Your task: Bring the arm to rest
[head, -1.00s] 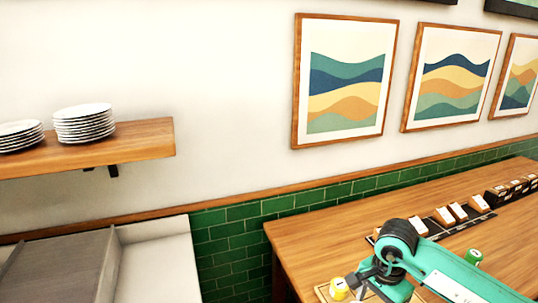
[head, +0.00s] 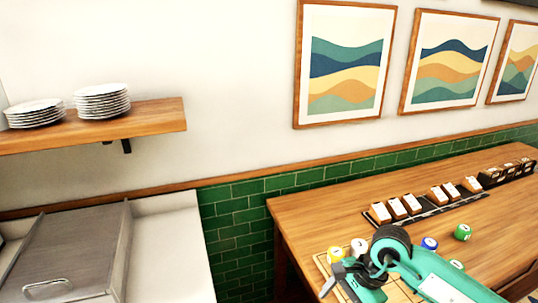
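My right arm (head: 430,277) is teal and comes in from the lower right over the wooden table. Its dark gripper (head: 335,279) is over a light wooden board (head: 324,264) near the table's left end. The finger gap is too small and overlapped to tell whether it is open or shut. My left gripper is not in view.
Green (head: 462,232) and blue (head: 430,243) ball-like pieces sit on the table (head: 310,215) behind my arm. Several card-topped blocks (head: 397,208) stand in a row farther back. A shelf with stacked plates (head: 102,101) is at left, above a grey counter tray (head: 75,250).

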